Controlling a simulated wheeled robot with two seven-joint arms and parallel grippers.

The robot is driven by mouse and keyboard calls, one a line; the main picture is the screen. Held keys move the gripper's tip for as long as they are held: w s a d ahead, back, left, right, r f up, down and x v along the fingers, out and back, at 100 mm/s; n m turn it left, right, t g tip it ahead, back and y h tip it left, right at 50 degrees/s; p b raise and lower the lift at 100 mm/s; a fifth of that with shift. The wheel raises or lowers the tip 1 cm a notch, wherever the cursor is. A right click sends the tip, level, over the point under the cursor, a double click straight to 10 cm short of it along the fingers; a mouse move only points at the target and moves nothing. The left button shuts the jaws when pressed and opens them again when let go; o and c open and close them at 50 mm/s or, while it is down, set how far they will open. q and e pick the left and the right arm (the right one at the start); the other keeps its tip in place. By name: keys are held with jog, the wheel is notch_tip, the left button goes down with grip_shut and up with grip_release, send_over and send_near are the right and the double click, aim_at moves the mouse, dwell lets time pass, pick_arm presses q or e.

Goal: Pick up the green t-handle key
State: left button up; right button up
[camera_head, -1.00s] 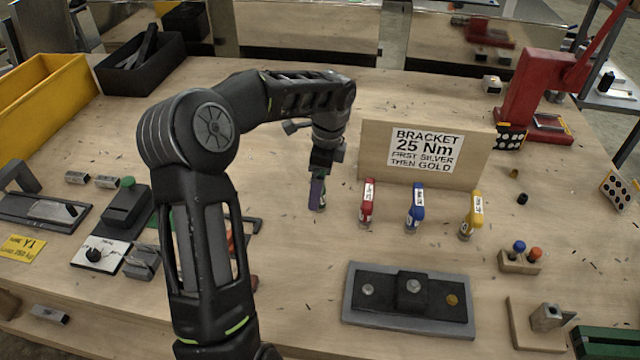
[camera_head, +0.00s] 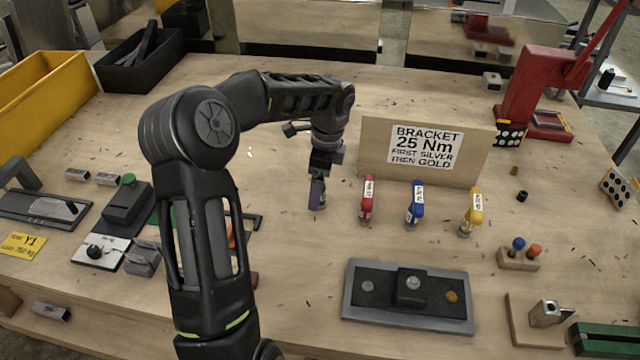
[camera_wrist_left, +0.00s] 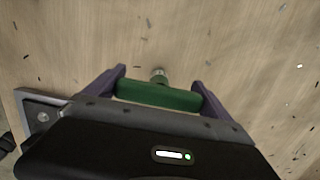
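The green t-handle key shows in the left wrist view as a green bar (camera_wrist_left: 160,95) with a metal tip pointing down at the bench. My left gripper (camera_wrist_left: 159,84) has its two purple fingers at the two ends of the bar. No clear gap shows at either end, so it looks shut on the key. In the head view my left gripper (camera_head: 318,192) reaches down to the bench, left of the red key (camera_head: 367,200), and its finger mostly hides the green key. I cannot tell whether the key's tip touches the bench. My right gripper is not in view.
The blue key (camera_head: 415,204) and yellow key (camera_head: 472,209) stand to the right of the red one. A sign board (camera_head: 376,148) stands close behind them. A grey bracket plate (camera_head: 350,308) lies in front. The wood between keys and plate is mostly clear.

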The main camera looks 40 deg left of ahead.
pick_arm(q)
jog(key=c, duration=1.2)
jog(key=shift+c, duration=0.2)
notch_tip(320, 180, up, 10)
jog(key=shift+r, duration=0.1)
dwell(0.3)
